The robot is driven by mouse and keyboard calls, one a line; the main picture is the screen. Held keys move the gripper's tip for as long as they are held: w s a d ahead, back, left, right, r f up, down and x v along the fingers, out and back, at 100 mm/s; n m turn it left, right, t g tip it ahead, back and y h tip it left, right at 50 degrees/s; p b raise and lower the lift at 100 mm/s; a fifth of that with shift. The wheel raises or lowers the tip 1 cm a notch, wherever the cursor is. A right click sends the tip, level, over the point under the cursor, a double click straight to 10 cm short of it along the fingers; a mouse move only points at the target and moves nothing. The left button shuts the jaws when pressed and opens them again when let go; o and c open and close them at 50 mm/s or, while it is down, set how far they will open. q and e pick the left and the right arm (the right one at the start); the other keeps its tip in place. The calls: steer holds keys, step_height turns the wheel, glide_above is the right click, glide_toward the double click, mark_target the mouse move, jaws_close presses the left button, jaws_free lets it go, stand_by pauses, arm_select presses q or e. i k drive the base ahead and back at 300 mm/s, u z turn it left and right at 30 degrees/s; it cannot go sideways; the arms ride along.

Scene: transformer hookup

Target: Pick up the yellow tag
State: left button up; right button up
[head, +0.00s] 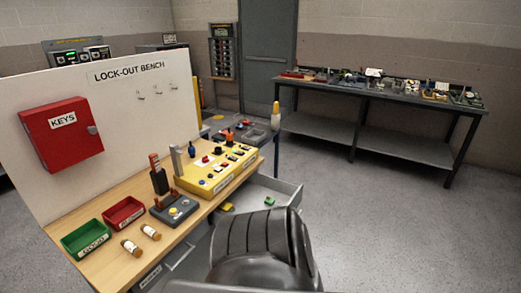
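A small flat yellow item (227,206) lies in the open drawer (290,190) under the right end of the lock-out bench. It is too small to tell for sure that it is the yellow tag. A small green item (269,201) lies to its right in the same drawer. The chair back hides part of the drawer. Neither of my grippers shows in the head view.
A black chair (255,245) stands close in front of the bench. The bench top (110,260) holds a green tray (86,240), a red tray (124,214) and a yellow box (215,178). Grey floor (385,225) is clear to the right.

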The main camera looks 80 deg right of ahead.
mark_target(225, 206)
steer(key=z, duration=2.1)
